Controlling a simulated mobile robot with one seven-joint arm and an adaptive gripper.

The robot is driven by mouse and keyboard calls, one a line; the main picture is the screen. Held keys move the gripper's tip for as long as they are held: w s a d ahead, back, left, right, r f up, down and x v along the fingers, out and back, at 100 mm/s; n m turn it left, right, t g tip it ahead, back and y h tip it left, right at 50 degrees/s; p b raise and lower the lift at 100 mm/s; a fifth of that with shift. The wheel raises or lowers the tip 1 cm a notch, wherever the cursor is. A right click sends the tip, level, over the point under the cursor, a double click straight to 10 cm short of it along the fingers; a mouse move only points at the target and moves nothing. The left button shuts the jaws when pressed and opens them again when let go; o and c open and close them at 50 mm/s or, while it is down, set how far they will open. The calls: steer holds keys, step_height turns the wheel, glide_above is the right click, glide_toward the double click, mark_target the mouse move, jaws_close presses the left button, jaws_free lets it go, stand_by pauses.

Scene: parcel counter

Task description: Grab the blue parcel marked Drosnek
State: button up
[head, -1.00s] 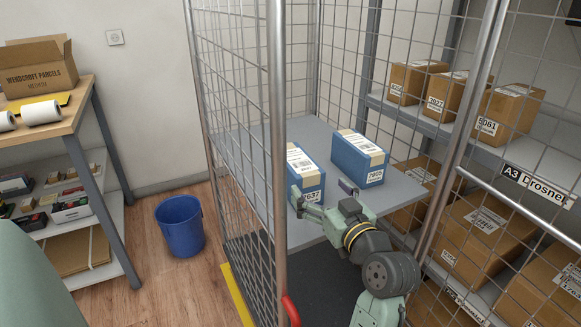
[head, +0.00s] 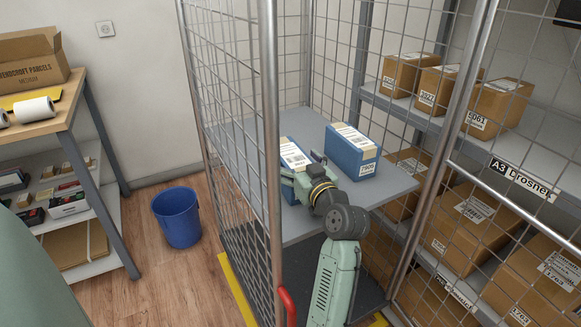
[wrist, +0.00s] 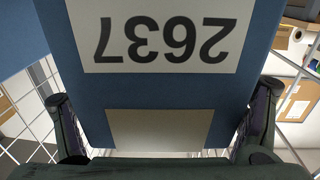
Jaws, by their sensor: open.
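Two blue parcels stand on the grey shelf of a wire cage in the head view. The left one (head: 293,153) has a pale label on top and is partly hidden by my gripper (head: 303,171). The right one (head: 348,158) has a pale top label and a small number tag too small to read surely. In the wrist view, the left parcel (wrist: 165,90) shows the number 2637 upside down and a blank pale patch below it. My open fingers are on either side of it, with the parcel between them. I cannot read the name Drosnek on either blue parcel.
The cage's wire sides and posts (head: 271,160) stand close around my arm. Behind the right mesh, a rack holds several brown boxes (head: 497,105) and a label strip reading "A3 Drosne…" (head: 520,178). A blue bin (head: 178,217) stands on the floor left of the cage.

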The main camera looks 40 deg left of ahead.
steer(key=shift+c, duration=0.3)
steer(key=shift+r, duration=0.1)
steer(key=c, duration=1.4)
